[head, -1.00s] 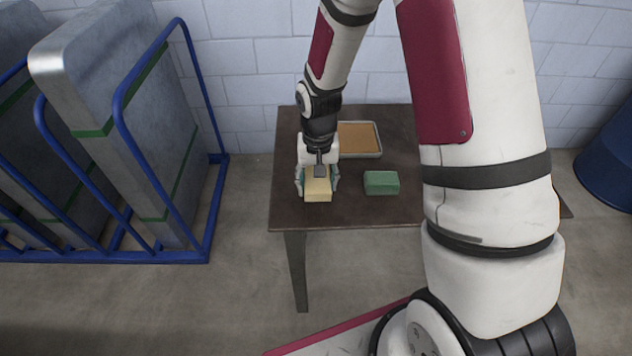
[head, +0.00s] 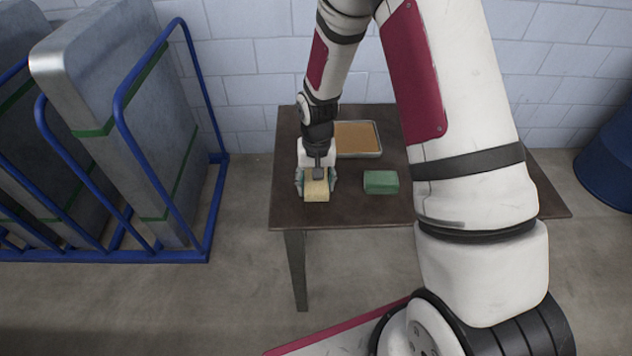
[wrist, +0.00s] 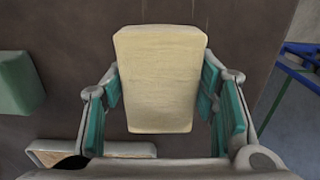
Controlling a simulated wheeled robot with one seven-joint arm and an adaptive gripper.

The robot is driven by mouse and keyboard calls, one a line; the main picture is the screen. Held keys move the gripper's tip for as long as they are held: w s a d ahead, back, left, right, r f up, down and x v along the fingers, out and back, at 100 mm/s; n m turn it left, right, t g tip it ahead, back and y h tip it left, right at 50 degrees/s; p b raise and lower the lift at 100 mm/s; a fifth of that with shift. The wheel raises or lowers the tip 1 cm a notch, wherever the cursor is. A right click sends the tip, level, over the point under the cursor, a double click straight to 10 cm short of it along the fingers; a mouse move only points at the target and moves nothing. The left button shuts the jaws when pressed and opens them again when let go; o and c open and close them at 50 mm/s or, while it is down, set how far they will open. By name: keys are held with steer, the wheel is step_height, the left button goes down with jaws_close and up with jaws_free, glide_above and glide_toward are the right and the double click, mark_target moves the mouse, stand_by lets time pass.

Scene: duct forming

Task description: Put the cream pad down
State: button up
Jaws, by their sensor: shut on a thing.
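The cream pad (head: 316,190) is at the left part of the dark table (head: 350,212), near its front left corner. My gripper (head: 316,181) points down over it and is shut on it, one finger along each side. In the wrist view the cream pad (wrist: 160,80) fills the middle between the teal finger pads of my gripper (wrist: 160,100). The pad looks at or just above the tabletop; I cannot tell whether it touches.
A green block (head: 381,182) lies on the table right of the pad. A metal tray with a tan-brown inside (head: 357,139) lies behind. A blue rack (head: 212,215) with grey panels stands left, a blue barrel (head: 608,165) right. The table's front right is bare.

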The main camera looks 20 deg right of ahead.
steer(key=shift+f, duration=0.35)
steer(key=o, duration=1.1)
steer(key=shift+s, duration=0.1)
steer(key=shift+o, duration=1.1)
steer(key=shift+f, duration=0.15)
step_height(320, 180, up, 13)
step_height(320, 180, up, 15)
steer(key=n+t, duration=0.2)
glide_above(317, 181)
steer(key=s, duration=0.8)
steer(key=s+r+t, duration=0.1)
steer(key=s+r, duration=0.2)
steer(key=s, duration=0.5)
steer(key=s+r+n+t, duration=0.1)
steer(key=s+r, duration=0.3)
steer(key=s, duration=0.4)
steer(key=shift+s+n+t, duration=0.3)
steer(key=shift+s, duration=0.1)
